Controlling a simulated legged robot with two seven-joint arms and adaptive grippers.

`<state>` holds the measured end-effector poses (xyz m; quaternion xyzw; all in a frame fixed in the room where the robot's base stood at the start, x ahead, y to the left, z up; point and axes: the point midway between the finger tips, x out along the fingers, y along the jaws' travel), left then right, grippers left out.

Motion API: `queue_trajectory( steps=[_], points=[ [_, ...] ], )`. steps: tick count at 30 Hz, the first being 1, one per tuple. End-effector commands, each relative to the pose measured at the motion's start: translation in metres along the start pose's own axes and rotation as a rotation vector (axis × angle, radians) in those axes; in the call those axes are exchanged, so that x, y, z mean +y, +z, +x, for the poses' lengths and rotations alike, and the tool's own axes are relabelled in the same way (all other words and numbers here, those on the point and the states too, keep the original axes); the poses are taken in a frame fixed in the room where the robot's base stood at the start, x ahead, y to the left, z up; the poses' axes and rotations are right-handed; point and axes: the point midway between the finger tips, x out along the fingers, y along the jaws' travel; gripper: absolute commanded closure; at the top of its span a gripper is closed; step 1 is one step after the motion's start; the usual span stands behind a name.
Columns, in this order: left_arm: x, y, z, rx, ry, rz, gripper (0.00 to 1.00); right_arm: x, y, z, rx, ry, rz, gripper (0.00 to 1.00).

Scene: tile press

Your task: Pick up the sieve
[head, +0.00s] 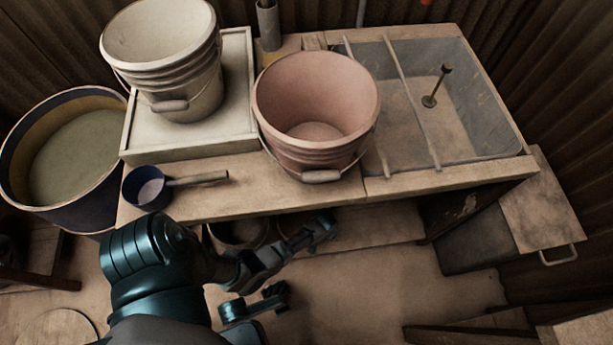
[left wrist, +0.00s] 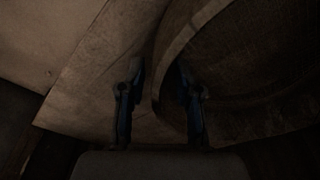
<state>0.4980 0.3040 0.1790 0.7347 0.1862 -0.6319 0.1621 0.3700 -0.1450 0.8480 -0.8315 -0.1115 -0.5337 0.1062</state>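I cannot clearly pick out a sieve in either view. A round vessel (head: 238,232) stands on the low shelf under the bench, partly hidden by my left arm. My left gripper (head: 290,268) is in front of the bench, below its top, near this shelf. In the left wrist view the left gripper (left wrist: 159,95) has its two fingers well apart. A dark curved wall (left wrist: 235,60) fills the right of that view, close to the right finger; contact cannot be told. My right gripper is not in view.
On the bench are a pink bucket (head: 311,162), a blue dipper (head: 148,194) with a wooden handle, and a pale bucket (head: 180,85) in a tray (head: 190,150). A grey basin (head: 470,95) is at right, a dark tub (head: 85,205) at left.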

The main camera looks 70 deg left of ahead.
Motion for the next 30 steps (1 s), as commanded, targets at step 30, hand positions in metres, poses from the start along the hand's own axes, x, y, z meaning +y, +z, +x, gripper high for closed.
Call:
queue_trajectory(
  steps=[30],
  points=[
    [0.016,0.005,-0.042,0.002,0.005,0.001,1.00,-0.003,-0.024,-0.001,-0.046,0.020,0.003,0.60]
  ],
)
